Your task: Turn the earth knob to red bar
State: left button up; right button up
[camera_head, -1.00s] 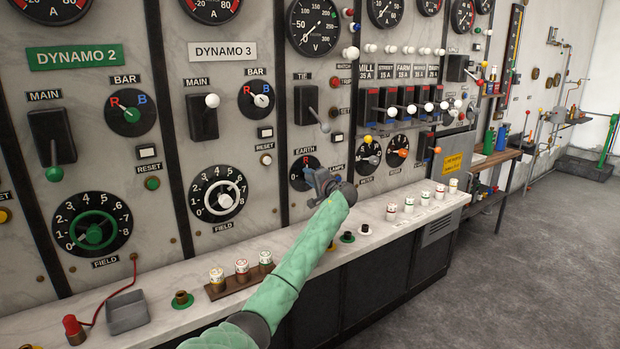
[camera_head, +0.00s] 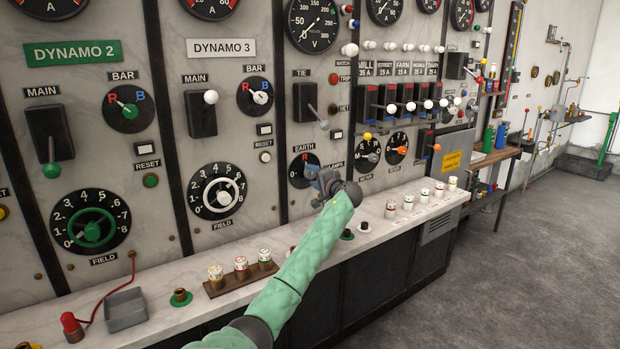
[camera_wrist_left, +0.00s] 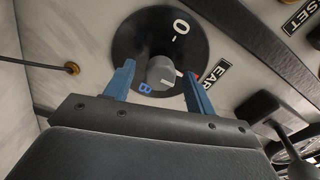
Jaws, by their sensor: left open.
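The earth knob (camera_wrist_left: 160,70) is a grey round knob on a black dial (camera_wrist_left: 150,40) below the EARTH label. In the left wrist view a white mark shows on its right side. The dial carries a white O and a blue B; a sliver of red shows by the right finger. My left gripper (camera_wrist_left: 160,86) is open, its blue fingers on either side of the knob; contact cannot be told. In the head view my left gripper (camera_head: 322,180) covers part of the earth dial (camera_head: 299,172), where a red R shows at the top. My right gripper is out of view.
A switch lever (camera_head: 321,122) sticks out above the earth dial. To the right are two small dials with knobs (camera_head: 397,150). A marble ledge (camera_head: 300,240) below holds fuses (camera_head: 241,267) and small terminals.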

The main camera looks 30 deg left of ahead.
aim_at(312, 176)
pick_arm(q)
jog(key=b+v, duration=0.1)
jog(key=v, duration=0.3)
jog(key=shift+f, duration=0.1)
jog(key=shift+s+d, duration=0.25)
jog(key=shift+d, duration=0.3)
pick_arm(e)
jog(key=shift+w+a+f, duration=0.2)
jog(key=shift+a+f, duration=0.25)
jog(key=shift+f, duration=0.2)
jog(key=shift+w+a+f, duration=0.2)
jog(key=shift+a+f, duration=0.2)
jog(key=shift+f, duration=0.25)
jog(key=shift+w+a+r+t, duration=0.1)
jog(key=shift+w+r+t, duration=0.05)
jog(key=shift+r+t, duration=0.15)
